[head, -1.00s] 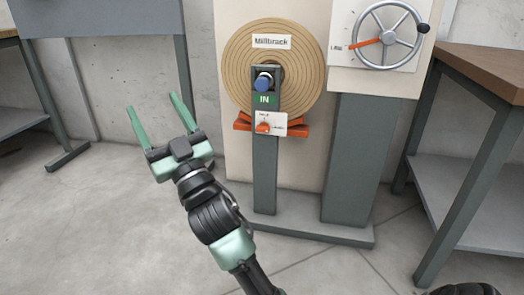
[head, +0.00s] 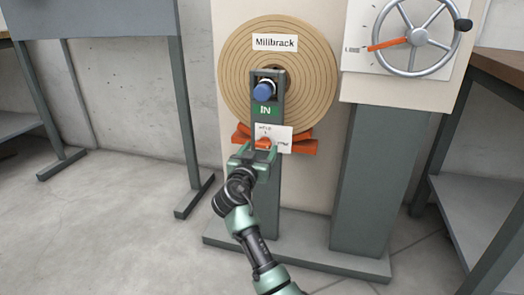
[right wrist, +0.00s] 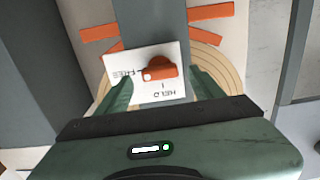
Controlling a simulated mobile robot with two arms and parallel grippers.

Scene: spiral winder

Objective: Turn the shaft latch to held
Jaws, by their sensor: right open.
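The shaft latch (head: 263,143) is an orange knob on a white plate (head: 283,135), on the grey post below the green IN label. In the right wrist view the knob (right wrist: 163,69) shows upside down, its white dot towards the FREE side of the plate (right wrist: 143,57); HELD is printed on the side nearer my gripper. My right gripper (head: 255,157) is at the plate in the head view. In the wrist view its open fingers (right wrist: 161,84) stand on either side of the knob, with gaps. Whether the fingertips touch the plate is unclear. My left gripper is not in view.
A blue-tipped shaft end (head: 266,90) sits above the latch, in front of the large ringed disc (head: 315,75). Orange brackets (head: 303,147) flank the plate. A handwheel (head: 418,37) is at upper right.

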